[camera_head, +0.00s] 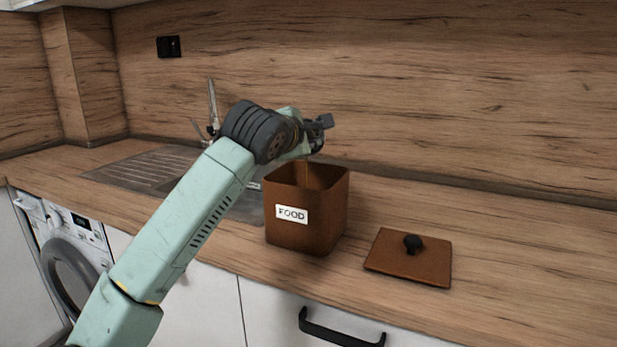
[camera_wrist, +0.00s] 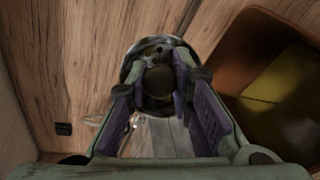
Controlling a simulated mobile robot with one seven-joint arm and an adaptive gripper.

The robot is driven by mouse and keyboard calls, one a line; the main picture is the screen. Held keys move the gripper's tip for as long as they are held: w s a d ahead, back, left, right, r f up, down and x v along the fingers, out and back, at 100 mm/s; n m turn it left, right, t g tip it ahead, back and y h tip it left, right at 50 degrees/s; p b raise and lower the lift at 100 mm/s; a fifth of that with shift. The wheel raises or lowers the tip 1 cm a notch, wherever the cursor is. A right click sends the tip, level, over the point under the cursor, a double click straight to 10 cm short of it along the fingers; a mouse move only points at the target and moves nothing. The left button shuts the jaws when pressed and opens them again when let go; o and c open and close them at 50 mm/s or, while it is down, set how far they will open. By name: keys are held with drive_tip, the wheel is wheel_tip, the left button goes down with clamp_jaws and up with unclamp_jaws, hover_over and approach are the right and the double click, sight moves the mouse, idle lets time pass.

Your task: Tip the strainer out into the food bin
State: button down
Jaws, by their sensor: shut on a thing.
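The brown food bin (camera_head: 292,232), with a white FOOD label, stands open on the counter. Its open mouth and inner wall (camera_wrist: 232,52) show at the right of the wrist view, with a yellowish patch inside. My gripper (camera_head: 321,131) is above the bin's back edge in the head view. In the wrist view my gripper (camera_wrist: 160,100) is shut on a dark, round, mottled thing, which looks like the strainer (camera_wrist: 150,48), beside the bin's mouth. I cannot tell what it holds. In the head view the strainer is not clearly seen, hidden by my arm and gripper.
The bin's square brown lid (camera_head: 400,266) with a black knob lies to the right of the bin. A steel sink with drainer (camera_head: 150,167) and a tap (camera_head: 212,103) are at the left, partly behind my arm. The counter at the right is clear.

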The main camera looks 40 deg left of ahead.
drive_tip(key=shift+s+d+f+t+b, duration=0.15)
drive_tip(key=shift+t+b, duration=0.35)
drive_tip(key=shift+b, duration=0.55)
drive_tip(key=shift+s+d+f+m+t+y+b, duration=0.1)
drive_tip(key=shift+s+d+m+t+y+b, duration=0.45)
drive_tip(key=shift+b, duration=1.2)
drive_tip(key=shift+s+d+f+t+y+b, duration=0.2)
drive_tip(key=shift+t+b, duration=0.45)
drive_tip(key=shift+b, duration=1)
